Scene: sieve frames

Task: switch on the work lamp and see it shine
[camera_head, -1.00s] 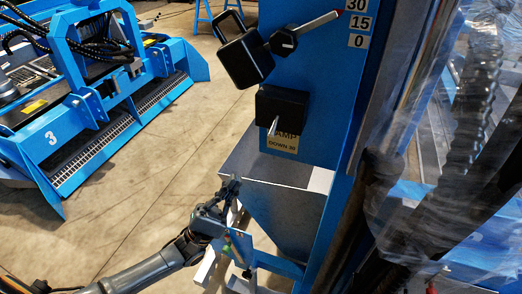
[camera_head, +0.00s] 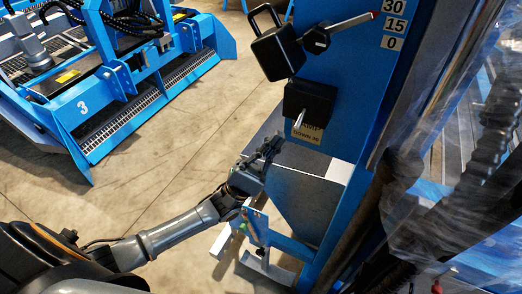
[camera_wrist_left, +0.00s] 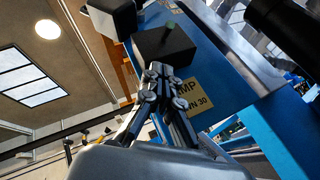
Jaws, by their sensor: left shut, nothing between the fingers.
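A black switch box (camera_head: 309,102) sits on the blue post, with a pale toggle lever (camera_head: 298,121) sticking out and slanting downward. A tan label (camera_head: 308,134) below it is partly hidden by the lever; the wrist view shows "MP" and "N 30" on the label (camera_wrist_left: 198,95). A black housing with a loop handle (camera_head: 277,52), possibly the lamp, hangs above; no light shows on it. My left gripper (camera_head: 273,146) is shut and empty, below and left of the lever. In the left wrist view its fingertips (camera_wrist_left: 159,72) appear before the switch box (camera_wrist_left: 163,43); contact cannot be told. My right gripper is not seen.
A black-hubbed lever with a red tip (camera_head: 350,23) sits beside a 30-15-0 scale (camera_head: 394,26). A grey metal chute (camera_head: 300,190) lies below the switch. Clear plastic sheeting (camera_head: 470,150) hangs at right. Open floor (camera_head: 165,150) lies left.

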